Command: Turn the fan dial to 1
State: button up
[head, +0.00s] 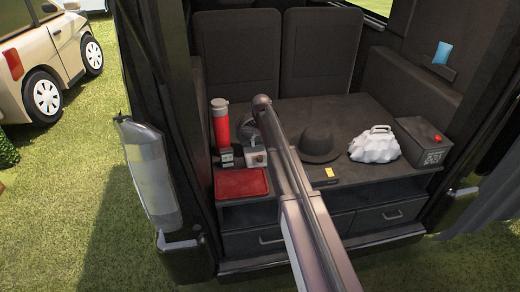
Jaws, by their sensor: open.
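A small fan (246,130) stands on the dark cargo shelf in the back of the vehicle, just left of my arm. Its round grey head is partly covered by my arm. Its pale box-shaped base (252,160) faces the front, with a small dark spot on it that may be the dial. The dial's setting is too small to read. My arm reaches in from the bottom right and ends in a rounded grey joint above and behind the fan. I cannot make out my gripper or its fingers in the head view.
A red cylinder (221,124) stands left of the fan, and a red tray (241,182) lies in front. Right of my arm are a dark hat (319,145), a white lumpy bag (374,143) and a dark box (420,142) with a red button. Drawers (392,215) are below.

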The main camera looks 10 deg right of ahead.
notch_tip(320, 180, up, 2)
jog(key=p, duration=0.1)
send_over(260, 157)
jog(key=shift+r, duration=0.1)
notch_tip(260, 157, down, 14)
jog(key=b, duration=1.3)
jog(key=shift+a+r+b, duration=0.1)
jog(key=shift+b, duration=0.25)
dwell(0.4)
jog(key=shift+s, duration=0.1)
grip_shut()
